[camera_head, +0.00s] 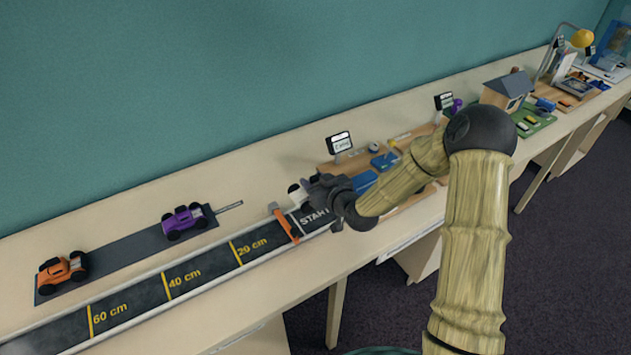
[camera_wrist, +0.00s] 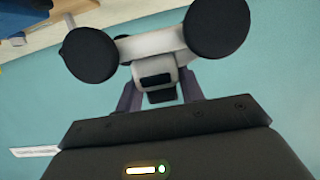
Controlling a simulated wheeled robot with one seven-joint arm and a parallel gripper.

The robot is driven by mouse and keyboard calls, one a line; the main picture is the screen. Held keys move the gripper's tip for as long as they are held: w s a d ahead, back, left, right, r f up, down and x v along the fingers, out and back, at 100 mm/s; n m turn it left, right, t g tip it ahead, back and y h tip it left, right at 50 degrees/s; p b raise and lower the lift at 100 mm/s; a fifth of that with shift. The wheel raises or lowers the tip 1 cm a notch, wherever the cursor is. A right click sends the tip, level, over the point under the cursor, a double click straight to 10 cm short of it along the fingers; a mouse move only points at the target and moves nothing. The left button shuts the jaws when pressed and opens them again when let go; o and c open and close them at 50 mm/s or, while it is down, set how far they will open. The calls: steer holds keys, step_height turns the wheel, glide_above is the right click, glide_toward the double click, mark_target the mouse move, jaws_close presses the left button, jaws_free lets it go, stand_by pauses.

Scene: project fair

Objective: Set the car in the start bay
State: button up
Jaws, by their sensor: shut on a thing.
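My gripper (camera_head: 318,188) is shut on a white car with black wheels. Only a small white part of the car (camera_head: 297,193) shows beside the gripper in the head view. In the wrist view the car (camera_wrist: 158,45) fills the top middle, its grey underside parts and two large black wheels between the fingers. The start bay (camera_head: 314,218), a dark track section marked START, lies just below the gripper in the picture, partly hidden by my arm. An orange bar (camera_head: 285,224) crosses the track at the bay's left end. I cannot tell the car's height above the track.
The track (camera_head: 205,269) runs left with yellow distance marks. An orange car (camera_head: 62,271) and a purple car (camera_head: 184,221) stand on a dark strip (camera_head: 124,249) behind it. A small sign (camera_head: 340,143) and wooden display boards stand right of the bay.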

steer(key=shift+f, duration=0.1)
steer(key=f+b, duration=0.2)
steer(key=f, duration=0.1)
steer(key=w+f+b, duration=0.1)
steer(key=f+b, duration=0.1)
steer(key=b, duration=0.1)
steer(key=f+b, duration=0.3)
steer(key=shift+w+d+f, duration=0.2)
steer(key=shift+f, duration=0.15)
steer(key=shift+f+b, duration=0.6)
steer(key=shift+b, duration=0.1)
stand_by(0.5)
steer(key=shift+s+f+b, duration=0.2)
steer(key=shift+f+b, duration=0.2)
steer(key=shift+f, duration=0.1)
steer(key=shift+d+f, duration=0.1)
steer(key=shift+f, duration=0.05)
jaws_close()
steer(key=o, duration=1.2)
jaws_free()
steer(key=shift+s+d, duration=0.1)
steer(key=shift+s, duration=0.05)
